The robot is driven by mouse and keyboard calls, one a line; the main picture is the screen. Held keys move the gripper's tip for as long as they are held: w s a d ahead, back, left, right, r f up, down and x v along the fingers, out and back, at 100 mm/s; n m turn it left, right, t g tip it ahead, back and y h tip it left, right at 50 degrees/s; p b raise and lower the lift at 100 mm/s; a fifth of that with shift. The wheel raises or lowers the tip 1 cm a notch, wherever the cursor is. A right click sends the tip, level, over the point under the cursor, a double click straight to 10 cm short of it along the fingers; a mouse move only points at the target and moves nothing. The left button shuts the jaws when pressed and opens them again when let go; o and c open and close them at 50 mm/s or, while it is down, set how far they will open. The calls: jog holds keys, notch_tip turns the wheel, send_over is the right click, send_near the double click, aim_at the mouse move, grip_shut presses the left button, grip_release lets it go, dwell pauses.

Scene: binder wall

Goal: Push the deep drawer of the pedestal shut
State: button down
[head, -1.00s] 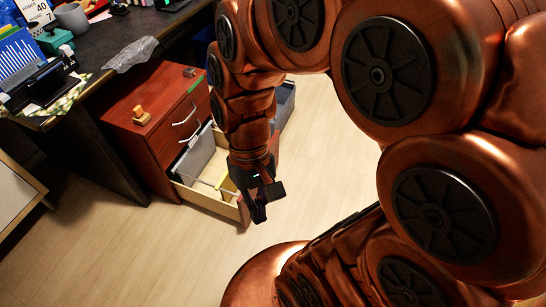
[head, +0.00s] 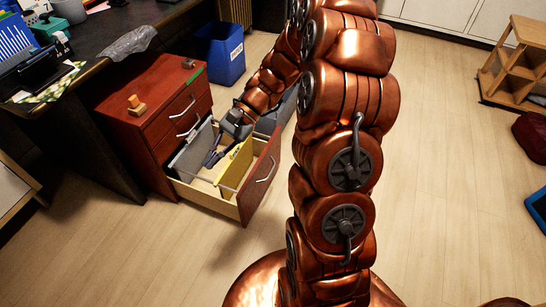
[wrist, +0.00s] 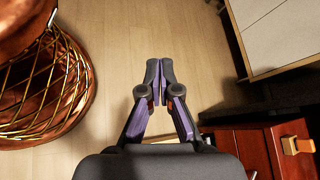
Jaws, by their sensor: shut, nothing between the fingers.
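The red-brown pedestal (head: 152,128) stands beside the dark desk, and its deep bottom drawer (head: 262,178) is pulled well out. The drawer holds grey folders (head: 190,155) and a yellow one (head: 235,166). Its front has a light bar handle. My gripper (head: 212,158) appears over the open drawer in the head view, reaching from its far side; its height above the drawer is hard to tell. In the wrist view, the purple and black fingers (wrist: 159,75) are shut together with nothing between them.
A wooden stamp (head: 135,105) sits on the pedestal. A blue bin (head: 222,52) stands behind it. The cluttered desk (head: 95,45) is at left, and a white cabinet (wrist: 280,35) shows in the wrist view. The floor before the drawer is clear.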

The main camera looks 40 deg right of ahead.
jog(key=w+d+f+m+t+y+b, duration=0.2)
jog(key=w+d+f+m+t, duration=0.25)
jog(key=d+f, duration=0.3)
jog(key=w+d+f+m+t+y+b, duration=0.1)
jog(key=w+d+f+m+t+b, duration=0.3)
jog(key=w+d+f, duration=0.4)
jog(key=m+t+h+b, duration=0.3)
jog(key=m+t+h, duration=0.3)
jog(key=m+t, duration=0.4)
send_near(267, 151)
jog(key=shift+m+g, duration=0.35)
jog(key=shift+m, duration=0.1)
jog(key=b+x, duration=0.4)
jog(key=x, duration=0.3)
jog(key=shift+w+r, duration=0.1)
jog(key=shift+r, duration=0.1)
